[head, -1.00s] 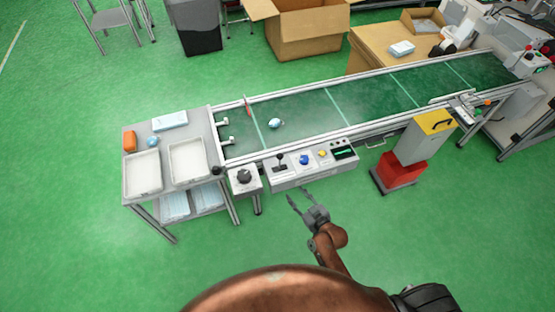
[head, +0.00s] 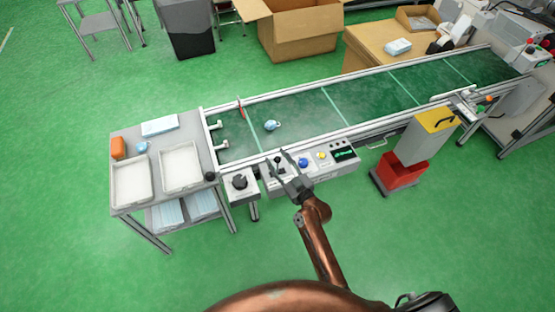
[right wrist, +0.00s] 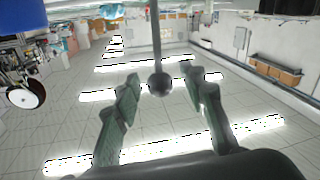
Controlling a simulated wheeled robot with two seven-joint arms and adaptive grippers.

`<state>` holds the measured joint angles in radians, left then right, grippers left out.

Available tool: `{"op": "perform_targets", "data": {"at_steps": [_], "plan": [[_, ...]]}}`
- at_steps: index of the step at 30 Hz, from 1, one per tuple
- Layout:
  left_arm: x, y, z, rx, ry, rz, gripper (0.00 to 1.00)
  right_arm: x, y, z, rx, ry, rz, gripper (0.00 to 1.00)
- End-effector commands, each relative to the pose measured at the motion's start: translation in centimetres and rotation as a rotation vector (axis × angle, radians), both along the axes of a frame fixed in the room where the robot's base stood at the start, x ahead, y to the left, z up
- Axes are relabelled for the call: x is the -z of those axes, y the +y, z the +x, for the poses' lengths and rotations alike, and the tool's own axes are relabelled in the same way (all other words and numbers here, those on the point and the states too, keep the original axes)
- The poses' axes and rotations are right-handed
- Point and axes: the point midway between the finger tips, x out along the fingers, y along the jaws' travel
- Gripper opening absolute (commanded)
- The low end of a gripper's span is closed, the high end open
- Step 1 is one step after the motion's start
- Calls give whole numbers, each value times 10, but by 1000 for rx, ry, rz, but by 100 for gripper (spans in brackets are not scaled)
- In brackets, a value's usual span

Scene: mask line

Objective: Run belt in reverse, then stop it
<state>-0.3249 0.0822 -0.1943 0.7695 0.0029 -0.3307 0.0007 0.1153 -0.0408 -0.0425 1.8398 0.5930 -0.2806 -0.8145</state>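The green conveyor belt (head: 300,109) runs from the left table to the upper right, with a small light-blue item (head: 271,125) near its left end. The control panel (head: 325,167) on its front side carries a lever with a dark ball knob, a blue button (head: 303,162), a yellow button (head: 321,155) and a small lit display (head: 343,154). My right gripper (head: 277,161) is open at the lever. In the right wrist view, the ball knob (right wrist: 160,83) shows between the two open fingers, with a gap on each side. My left gripper is out of view.
A box with a black dial (head: 239,182) stands left of the panel. The grey table (head: 193,139) at left holds white trays. The green floor in front is clear.

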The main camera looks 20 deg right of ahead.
Motion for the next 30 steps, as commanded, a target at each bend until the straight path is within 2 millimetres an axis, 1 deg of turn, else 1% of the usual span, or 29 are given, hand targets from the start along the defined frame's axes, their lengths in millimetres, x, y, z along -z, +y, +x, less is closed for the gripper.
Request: {"op": "perform_targets", "data": {"at_steps": [7,23,24,30], "plan": [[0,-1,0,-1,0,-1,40,0,0,1,0,0,0,38],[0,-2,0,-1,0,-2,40,0,0,1,0,0,0,2],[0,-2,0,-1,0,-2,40,0,0,1,0,1,0,0],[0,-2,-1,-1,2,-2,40,0,0,0,0,1,0,0]]}}
